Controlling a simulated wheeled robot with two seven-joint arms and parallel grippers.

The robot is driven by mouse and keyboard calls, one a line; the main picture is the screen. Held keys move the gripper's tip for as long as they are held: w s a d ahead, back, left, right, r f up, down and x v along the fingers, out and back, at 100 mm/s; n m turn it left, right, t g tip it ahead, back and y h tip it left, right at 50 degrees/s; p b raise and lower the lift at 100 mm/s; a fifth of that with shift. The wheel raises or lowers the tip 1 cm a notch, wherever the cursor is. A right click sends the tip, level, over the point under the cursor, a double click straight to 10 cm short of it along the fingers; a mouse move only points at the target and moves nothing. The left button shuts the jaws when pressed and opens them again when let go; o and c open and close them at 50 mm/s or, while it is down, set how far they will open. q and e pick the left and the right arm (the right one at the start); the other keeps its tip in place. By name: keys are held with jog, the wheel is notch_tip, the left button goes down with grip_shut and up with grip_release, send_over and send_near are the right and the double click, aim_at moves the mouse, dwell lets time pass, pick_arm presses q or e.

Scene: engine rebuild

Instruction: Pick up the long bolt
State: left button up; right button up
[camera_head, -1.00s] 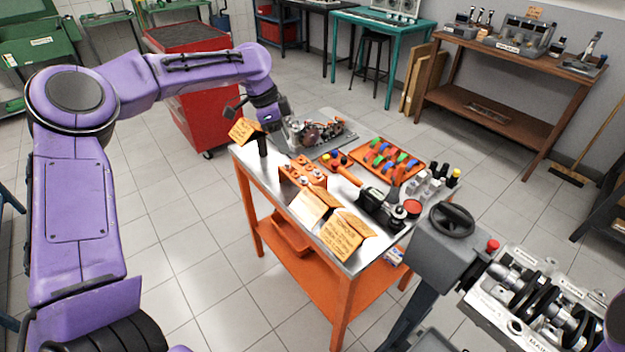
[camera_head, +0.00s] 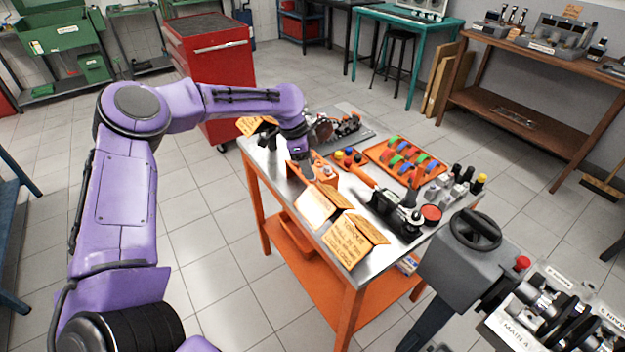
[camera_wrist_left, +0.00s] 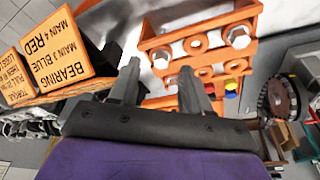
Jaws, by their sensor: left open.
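Silver hex-headed bolts (camera_wrist_left: 239,37) sit in an orange holder (camera_wrist_left: 205,25) in the left wrist view. Another bolt head (camera_wrist_left: 161,60) shows at the holder's left side. I cannot tell from the heads which bolt is the long one; their shanks are mostly hidden. My left gripper (camera_wrist_left: 158,82) is open, its two fingers pointing at the holder, with nothing seen held between them. In the head view the left gripper (camera_head: 301,160) is over the table beside the orange holder (camera_head: 326,172) and partly hides it. My right gripper is not in view.
The metal-topped orange table (camera_head: 290,190) also bears folded label cards (camera_head: 350,240), an orange tray of coloured parts (camera_head: 385,150), a black tool (camera_head: 395,212) and an engine part (camera_head: 345,125). A grey stand with a handwheel (camera_head: 475,229) is at the right.

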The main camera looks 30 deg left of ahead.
pick_arm(q)
jog(key=shift+x, duration=1.15)
jog(key=shift+r, duration=0.1)
grip_shut()
notch_tip(320, 180, up, 10)
jog(key=b, duration=0.1)
